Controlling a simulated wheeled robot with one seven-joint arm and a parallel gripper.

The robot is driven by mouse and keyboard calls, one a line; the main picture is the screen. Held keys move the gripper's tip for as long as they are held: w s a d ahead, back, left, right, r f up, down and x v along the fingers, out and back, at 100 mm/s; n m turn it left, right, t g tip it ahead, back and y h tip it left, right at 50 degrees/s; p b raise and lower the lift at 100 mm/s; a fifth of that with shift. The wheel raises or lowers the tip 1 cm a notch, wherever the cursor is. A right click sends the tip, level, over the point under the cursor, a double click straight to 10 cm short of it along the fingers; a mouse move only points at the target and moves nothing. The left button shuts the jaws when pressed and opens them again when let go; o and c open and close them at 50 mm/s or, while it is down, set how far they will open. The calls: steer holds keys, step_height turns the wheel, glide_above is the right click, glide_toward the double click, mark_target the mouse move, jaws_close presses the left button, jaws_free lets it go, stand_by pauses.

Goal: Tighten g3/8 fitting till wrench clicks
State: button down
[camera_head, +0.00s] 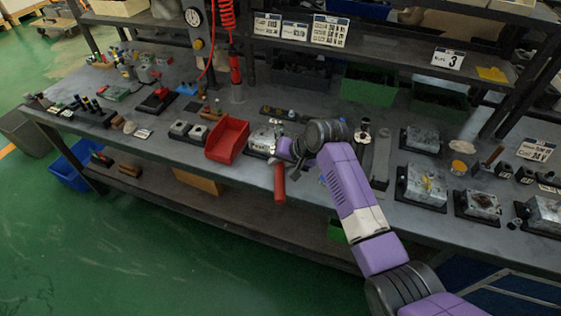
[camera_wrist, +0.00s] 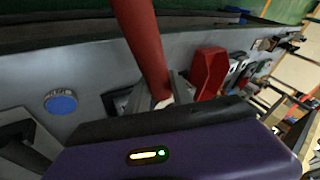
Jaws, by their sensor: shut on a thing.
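My gripper (camera_head: 287,154) is shut on a wrench with a long red handle (camera_head: 279,183). The handle hangs past the front edge of the bench in the head view. In the wrist view the red handle (camera_wrist: 145,45) rises from the jaw area toward the top of the picture. A grey metal valve block (camera_head: 262,138) sits on the bench just left of my gripper. The G3/8 fitting and the wrench head cannot be made out, so I cannot tell whether they are engaged.
An open red bin (camera_head: 227,140) stands left of the block; it also shows in the wrist view (camera_wrist: 208,70). More metal blocks (camera_head: 422,185) stand to the right. A blue round cap (camera_wrist: 60,102) shows in the wrist view. A red coiled hose (camera_head: 227,15) hangs behind.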

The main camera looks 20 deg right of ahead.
steer(key=shift+r, duration=0.15)
steer(key=shift+w+a+m+h+p, duration=0.25)
steer(key=shift+a+m+p, duration=0.1)
steer(key=shift+a+m, duration=0.15)
steer(key=shift+w+a+m+h+p, duration=0.25)
steer(key=shift+a+m+p, duration=0.15)
steer(key=shift+a, duration=0.2)
steer(key=shift+a, duration=0.15)
steer(key=shift+w+a+m+t+h, duration=0.2)
steer(key=shift+w+a+m+h, duration=0.1)
steer(key=shift+a+m, duration=0.2)
steer(key=shift+w+a+m+t+h, duration=0.2)
steer(key=shift+w+a+m, duration=0.1)
steer(key=shift+a+m, duration=0.15)
steer(key=shift+a, duration=0.1)
steer(key=shift+w+a+m+h+b, duration=0.55)
steer(key=shift+w+a+m, duration=0.25)
steer(key=shift+a, duration=0.2)
